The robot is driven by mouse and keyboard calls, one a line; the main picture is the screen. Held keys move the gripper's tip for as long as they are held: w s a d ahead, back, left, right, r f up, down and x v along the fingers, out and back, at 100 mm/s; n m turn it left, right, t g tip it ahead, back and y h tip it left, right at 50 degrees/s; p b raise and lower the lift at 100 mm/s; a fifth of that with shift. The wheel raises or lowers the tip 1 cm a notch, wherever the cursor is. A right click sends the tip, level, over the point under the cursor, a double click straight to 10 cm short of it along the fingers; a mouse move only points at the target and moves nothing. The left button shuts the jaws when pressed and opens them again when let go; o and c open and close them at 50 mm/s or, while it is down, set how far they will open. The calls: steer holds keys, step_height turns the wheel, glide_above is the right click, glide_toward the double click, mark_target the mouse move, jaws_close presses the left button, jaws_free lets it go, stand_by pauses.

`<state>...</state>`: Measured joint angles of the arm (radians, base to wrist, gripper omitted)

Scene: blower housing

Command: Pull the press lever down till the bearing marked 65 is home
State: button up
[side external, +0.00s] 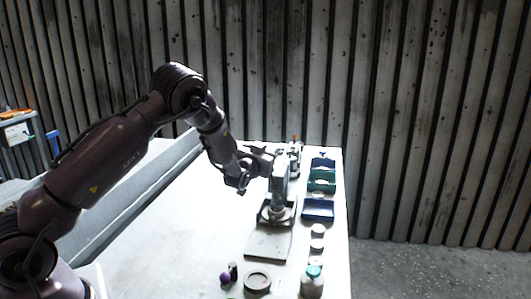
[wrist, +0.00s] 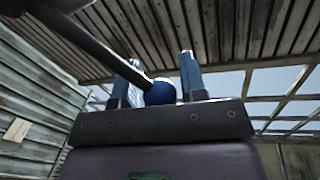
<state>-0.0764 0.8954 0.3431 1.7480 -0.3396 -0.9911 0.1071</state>
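The grey press (side external: 280,185) stands upright on the white table, with its flat base plate (side external: 267,245) toward the front. In the wrist view its lever is a dark rod (wrist: 98,45) running from the upper left to a dark blue knob (wrist: 161,92). My gripper (side external: 246,183) is at the left of the press head, at the lever's end.
A blue bin (side external: 318,209), a green bin (side external: 321,181) and another blue bin stand right of the press. Small round parts, a teal-capped bottle (side external: 312,284), a grey ring (side external: 257,281) and a purple ball (side external: 225,279) sit toward the front. The table's left is clear.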

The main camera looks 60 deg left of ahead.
jaws_close()
